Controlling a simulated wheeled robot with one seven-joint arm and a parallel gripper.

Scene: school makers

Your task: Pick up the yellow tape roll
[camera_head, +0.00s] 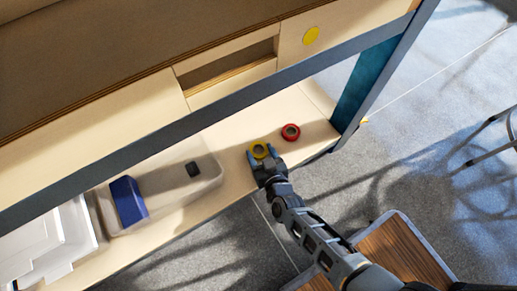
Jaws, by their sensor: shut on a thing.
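The yellow tape roll (259,150) is on the low wooden shelf (232,168) under the bench. My gripper (264,160) reaches in from the lower right and is shut on the near side of the roll. The gripper hides part of the roll's near edge. I cannot tell whether the roll touches the shelf or is slightly raised.
A red tape roll (290,132) lies on the shelf to the right. A clear tray (205,172) at left holds a blue box (128,201) and a small black object (193,169). The bench frame (240,88) overhangs the shelf. A wooden stool (405,252) stands at lower right.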

